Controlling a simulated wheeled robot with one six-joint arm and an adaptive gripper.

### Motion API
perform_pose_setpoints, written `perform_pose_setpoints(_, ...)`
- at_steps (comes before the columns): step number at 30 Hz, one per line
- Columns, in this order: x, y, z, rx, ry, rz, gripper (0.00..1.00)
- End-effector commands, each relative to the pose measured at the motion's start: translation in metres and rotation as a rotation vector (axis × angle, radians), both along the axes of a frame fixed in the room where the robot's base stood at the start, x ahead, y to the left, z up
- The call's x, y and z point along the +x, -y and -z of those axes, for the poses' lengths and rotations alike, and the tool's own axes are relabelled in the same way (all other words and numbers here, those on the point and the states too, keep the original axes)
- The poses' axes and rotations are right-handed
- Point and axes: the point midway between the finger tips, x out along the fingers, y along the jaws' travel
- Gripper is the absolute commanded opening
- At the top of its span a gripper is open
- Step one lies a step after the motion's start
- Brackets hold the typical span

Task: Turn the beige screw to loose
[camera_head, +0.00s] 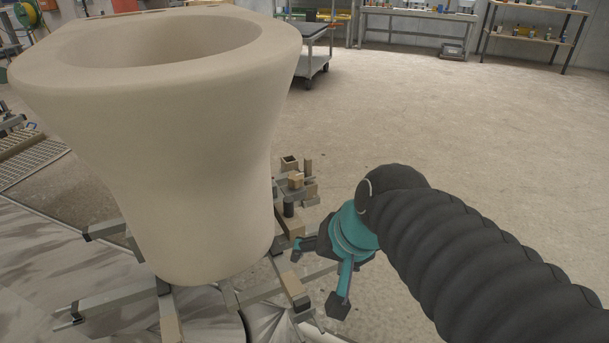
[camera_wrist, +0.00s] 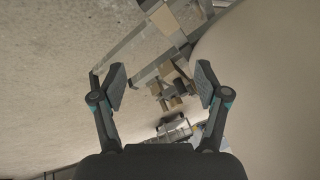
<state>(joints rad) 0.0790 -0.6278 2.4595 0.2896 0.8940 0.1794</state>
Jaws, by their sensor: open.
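My gripper (camera_head: 318,278) is open and empty, low beside the right side of the carousel frame. In the wrist view my gripper (camera_wrist: 162,83) has its two dark fingers wide apart. A cluster of small beige and dark parts shows between and beyond the fingers, including a small beige block (camera_wrist: 166,89). In the head view a small beige piece (camera_head: 296,181) sits in the cluster on the frame, up and left of my gripper. I cannot tell which of these beige parts is the screw. No finger visibly touches the cluster.
A large beige vessel (camera_head: 190,170) stands on the metal frame (camera_head: 105,302), close left of my gripper; the vessel (camera_wrist: 275,80) fills the wrist view's right side. Open floor (camera_head: 450,120) lies behind. A cart (camera_head: 310,60) and a workbench (camera_head: 415,20) stand far back.

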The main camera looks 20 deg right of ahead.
Motion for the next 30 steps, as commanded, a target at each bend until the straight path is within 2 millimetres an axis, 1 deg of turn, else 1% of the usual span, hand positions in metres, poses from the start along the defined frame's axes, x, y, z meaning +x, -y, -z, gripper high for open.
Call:
perform_pose_setpoints(1, 0.012, -0.002, 0.009, 0.098, -0.031, 0.102, 0.74)
perform_pose_setpoints(3, 0.028, -0.006, 0.012, 0.245, -0.068, 0.247, 0.74)
perform_pose_setpoints(7, 0.062, -0.008, 0.016, 0.512, -0.138, 0.511, 0.74)
perform_pose_setpoints(11, 0.1, -0.002, 0.018, 0.783, -0.21, 0.771, 0.74)
perform_pose_setpoints(12, 0.113, 0.002, 0.018, 0.868, -0.233, 0.85, 0.74)
perform_pose_setpoints(14, 0.131, 0.01, 0.019, 0.995, -0.267, 0.969, 0.74)
perform_pose_setpoints(15, 0.143, 0.016, 0.019, 1.079, -0.29, 1.045, 0.74)
perform_pose_setpoints(18, 0.172, 0.036, 0.021, 1.28, -0.342, 1.219, 0.74)
perform_pose_setpoints(21, 0.194, 0.057, 0.022, 1.452, -0.385, 1.358, 0.74)
perform_pose_setpoints(24, 0.21, 0.075, 0.023, 1.582, -0.416, 1.457, 0.74)
perform_pose_setpoints(27, 0.219, 0.087, 0.024, 1.664, -0.436, 1.515, 0.74)
perform_pose_setpoints(30, 0.225, 0.092, 0.025, 1.701, -0.444, 1.539, 0.74)
